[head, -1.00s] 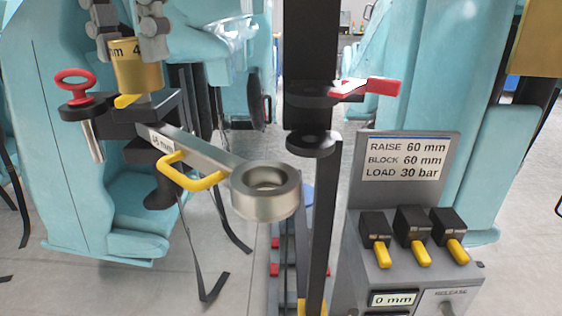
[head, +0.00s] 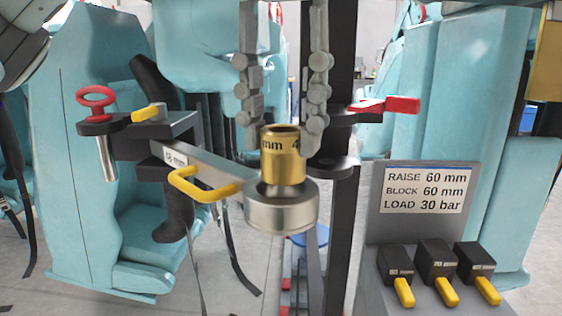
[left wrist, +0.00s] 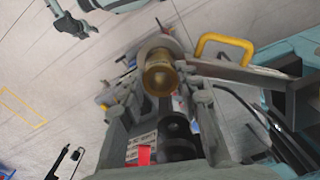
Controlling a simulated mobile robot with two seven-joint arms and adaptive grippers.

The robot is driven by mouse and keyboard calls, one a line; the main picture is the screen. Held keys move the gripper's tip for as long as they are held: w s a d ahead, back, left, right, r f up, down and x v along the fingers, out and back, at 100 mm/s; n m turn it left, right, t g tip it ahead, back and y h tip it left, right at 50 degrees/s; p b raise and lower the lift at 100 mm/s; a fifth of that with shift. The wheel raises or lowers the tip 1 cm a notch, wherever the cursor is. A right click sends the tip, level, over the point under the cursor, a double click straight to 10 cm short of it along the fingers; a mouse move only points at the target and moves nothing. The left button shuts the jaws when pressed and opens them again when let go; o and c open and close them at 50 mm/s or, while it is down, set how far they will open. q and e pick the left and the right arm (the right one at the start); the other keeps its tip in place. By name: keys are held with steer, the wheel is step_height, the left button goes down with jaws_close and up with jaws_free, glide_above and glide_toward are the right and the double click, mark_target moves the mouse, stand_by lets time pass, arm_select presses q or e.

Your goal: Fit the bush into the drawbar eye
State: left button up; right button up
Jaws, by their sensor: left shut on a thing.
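The brass bush (head: 283,158), marked with black print, is upright over the round steel drawbar eye (head: 281,215). Its lower end is at the eye's opening; I cannot tell how far inside it is. My left gripper (head: 283,138) comes down from above with its fingers on both sides of the bush and is shut on it. In the left wrist view the bush (left wrist: 161,76) is between the fingers, with the eye's ring (left wrist: 158,43) behind it. A small grey gripper (left wrist: 76,27), probably my right one, shows far off there; its fingers are too small to judge.
The drawbar has a yellow handle (head: 204,187) and a clamp block with a red-ringed pin (head: 96,98). A dark post (head: 343,220) with a red lever (head: 388,105) stands close right of the eye. A panel (head: 424,193) with yellow-handled levers is at the right.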

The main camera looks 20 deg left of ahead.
mark_target(280, 150)
arm_select(q)
steer(key=shift+s+f+b, duration=0.1)
steer(key=shift+f+b, duration=0.3)
steer(key=shift+f, duration=1.25)
jaws_close()
arm_select(e)
steer(key=shift+v, duration=1.3)
arm_select(q)
steer(key=o, duration=0.9)
jaws_free()
steer(key=shift+o, duration=1.2)
steer(key=shift+w, duration=0.2)
steer(key=shift+o, duration=0.4)
steer(key=shift+s, duration=0.1)
arm_select(e)
steer(key=shift+w+d, duration=0.1)
steer(key=shift+d, duration=0.15)
arm_select(q)
steer(key=shift+r, duration=0.15)
